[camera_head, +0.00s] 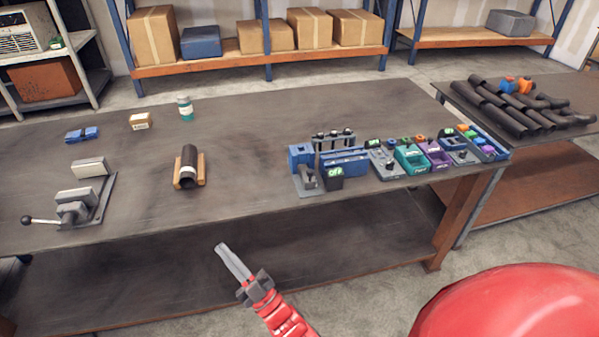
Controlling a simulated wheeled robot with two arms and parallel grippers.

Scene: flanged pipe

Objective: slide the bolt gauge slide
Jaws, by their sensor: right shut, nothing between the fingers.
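A row of small fixtures stands at the right end of the workbench, among them a blue fixture with upright posts (343,160) and a dark box reading OFF (334,173). Grey, teal and purple units (411,157) stand to its right. I cannot tell which of these carries the bolt gauge slide; the parts are too small. My right gripper (222,248) is shut and empty. It shows in front of the bench's near edge, left of and apart from the fixtures. My left gripper is not in view.
A dark pipe (188,166) lies in a wooden cradle on the workbench (250,130). A vise (77,205), a blue item (82,134), a small box (140,121) and a teal jar (185,108) stand left. Pipes (505,110) lie on another table. The bench between cradle and fixtures is clear.

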